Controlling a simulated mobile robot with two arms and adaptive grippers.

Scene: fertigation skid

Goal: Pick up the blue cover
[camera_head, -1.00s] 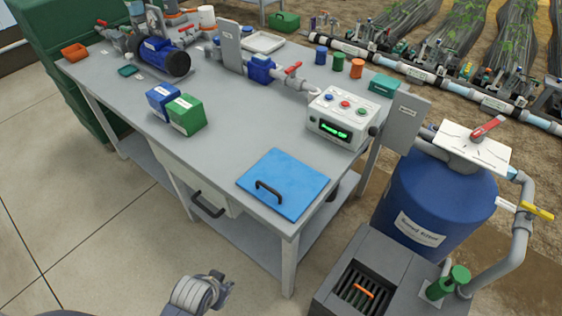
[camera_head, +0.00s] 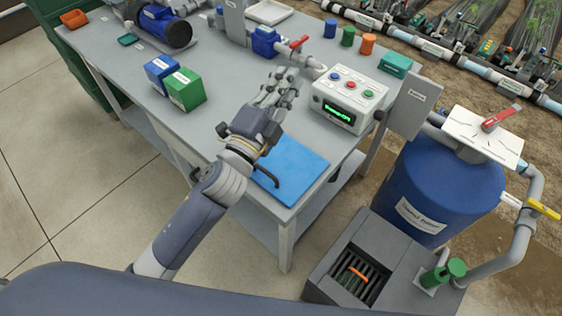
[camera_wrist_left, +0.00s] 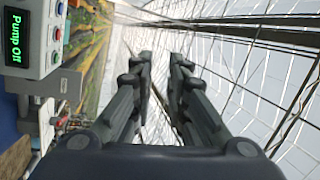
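The blue cover (camera_head: 299,172) lies flat on the near right corner of the grey table in the head view. Its dark handle (camera_head: 264,178) shows beside my left wrist, partly hidden. The cover is not in the wrist view. My right gripper is in neither view.
The control box (camera_head: 347,98) with a green display stands behind the cover. Blue and green boxes (camera_head: 183,88) stand to the left. A grey panel (camera_head: 408,107) and the blue tank (camera_head: 428,198) are at the right. A grated box (camera_head: 368,262) stands on the floor.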

